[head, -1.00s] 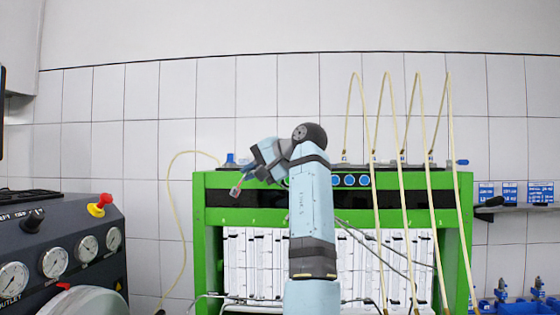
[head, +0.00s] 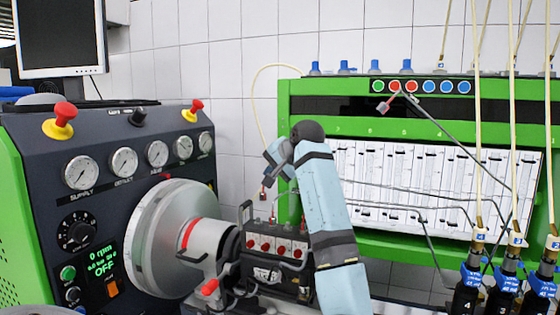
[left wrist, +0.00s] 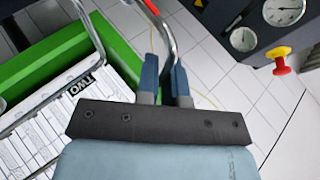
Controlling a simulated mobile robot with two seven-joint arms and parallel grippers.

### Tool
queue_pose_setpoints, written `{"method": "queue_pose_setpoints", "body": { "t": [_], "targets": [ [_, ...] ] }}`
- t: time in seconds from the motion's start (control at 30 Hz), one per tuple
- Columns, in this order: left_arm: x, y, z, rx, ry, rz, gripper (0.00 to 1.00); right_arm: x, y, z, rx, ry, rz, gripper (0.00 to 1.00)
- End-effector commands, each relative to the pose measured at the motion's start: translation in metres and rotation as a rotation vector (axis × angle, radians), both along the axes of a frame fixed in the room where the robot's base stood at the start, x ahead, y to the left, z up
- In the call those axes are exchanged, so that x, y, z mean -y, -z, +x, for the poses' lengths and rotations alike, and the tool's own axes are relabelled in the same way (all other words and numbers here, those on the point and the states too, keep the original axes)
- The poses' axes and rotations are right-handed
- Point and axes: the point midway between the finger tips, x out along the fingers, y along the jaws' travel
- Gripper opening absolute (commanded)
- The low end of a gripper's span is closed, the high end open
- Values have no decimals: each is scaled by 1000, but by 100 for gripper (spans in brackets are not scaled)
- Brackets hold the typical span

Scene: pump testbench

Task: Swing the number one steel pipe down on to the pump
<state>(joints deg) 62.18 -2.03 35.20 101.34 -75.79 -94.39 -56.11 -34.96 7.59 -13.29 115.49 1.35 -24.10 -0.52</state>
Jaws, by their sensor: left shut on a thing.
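My left gripper (head: 267,180) is at the end of the blue arm in the head view, above and behind the pump. In the left wrist view its two blue fingers (left wrist: 166,80) are shut on a bent steel pipe (left wrist: 163,28), which has a red part near the top edge. In the head view a small red-tipped end (head: 262,194) hangs below the gripper, clear of the pump. I cannot read a number on the held pipe. My right gripper is out of view.
The console (head: 60,210) with gauges and red knobs stands left, beside a grey flywheel (head: 160,240). The green frame (head: 425,128) stands behind right, with other steel pipes (head: 440,130) reaching forward. Black injectors (head: 505,290) with pale hoses stand at front right.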

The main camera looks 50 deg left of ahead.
Motion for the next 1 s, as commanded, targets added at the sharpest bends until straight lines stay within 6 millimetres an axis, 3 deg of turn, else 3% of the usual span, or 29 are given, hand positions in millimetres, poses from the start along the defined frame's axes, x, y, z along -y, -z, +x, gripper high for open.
{"method": "queue_pose_setpoints", "body": {
  "t": [0.47,0.5,0.57,0.87,1.0],
  "targets": [
    [-2,5,-1,6,0,-7,0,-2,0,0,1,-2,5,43],
    [-2,5,-1,6,0,-7,17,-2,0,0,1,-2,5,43],
    [-2,5,-1,6,0,-7,31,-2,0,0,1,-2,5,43],
    [0,3,-1,6,1,-6,31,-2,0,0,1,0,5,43],
    [13,-7,0,7,2,-7,31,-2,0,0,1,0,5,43]
  ]
}}
